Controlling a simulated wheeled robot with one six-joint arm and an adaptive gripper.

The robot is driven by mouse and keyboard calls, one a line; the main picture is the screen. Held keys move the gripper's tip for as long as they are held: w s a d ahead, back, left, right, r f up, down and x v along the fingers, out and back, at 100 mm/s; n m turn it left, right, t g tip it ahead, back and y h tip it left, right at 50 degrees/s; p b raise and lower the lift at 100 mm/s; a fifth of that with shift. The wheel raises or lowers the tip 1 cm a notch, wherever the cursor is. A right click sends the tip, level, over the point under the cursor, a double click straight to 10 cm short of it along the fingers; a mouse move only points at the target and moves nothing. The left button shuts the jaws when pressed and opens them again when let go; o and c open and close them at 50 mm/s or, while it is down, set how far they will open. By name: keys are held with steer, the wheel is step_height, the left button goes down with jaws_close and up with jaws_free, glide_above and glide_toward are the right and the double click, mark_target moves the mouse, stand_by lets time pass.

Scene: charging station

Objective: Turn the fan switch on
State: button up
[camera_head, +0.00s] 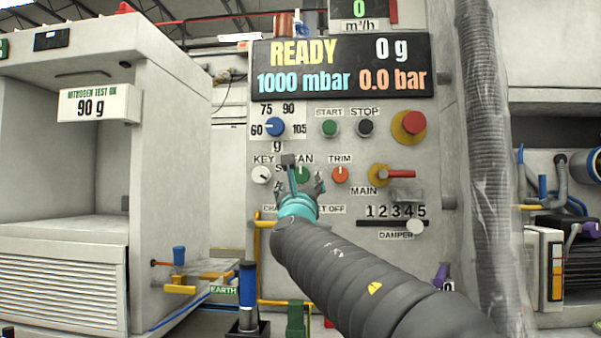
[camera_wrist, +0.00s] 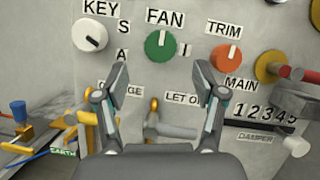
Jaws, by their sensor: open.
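The fan switch is a round green knob (camera_wrist: 160,45) with a white pointer mark that points up, under a "FAN" label in the wrist view. An "I" mark is printed to its lower right. In the head view the green knob (camera_head: 302,174) is partly hidden behind my gripper (camera_head: 304,178). In the wrist view my gripper (camera_wrist: 158,82) is open and empty. Its two fingers stand apart below the knob, left and right of it. I see no contact between the fingers and the knob.
A white key knob (camera_wrist: 90,37) is to the left and an orange trim knob (camera_wrist: 226,57) to the right. The red-handled main valve (camera_head: 392,174) and damper slider (camera_head: 414,227) are at lower right. A display (camera_head: 342,68) reads "READY".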

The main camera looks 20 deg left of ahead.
mark_target(301, 176)
steer(key=p+x, duration=0.3)
steer(key=x, duration=0.4)
steer(key=shift+w+a+r, duration=0.1)
steer(key=shift+w, duration=0.2)
steer(key=c, duration=1.1)
steer(key=shift+c, duration=0.2)
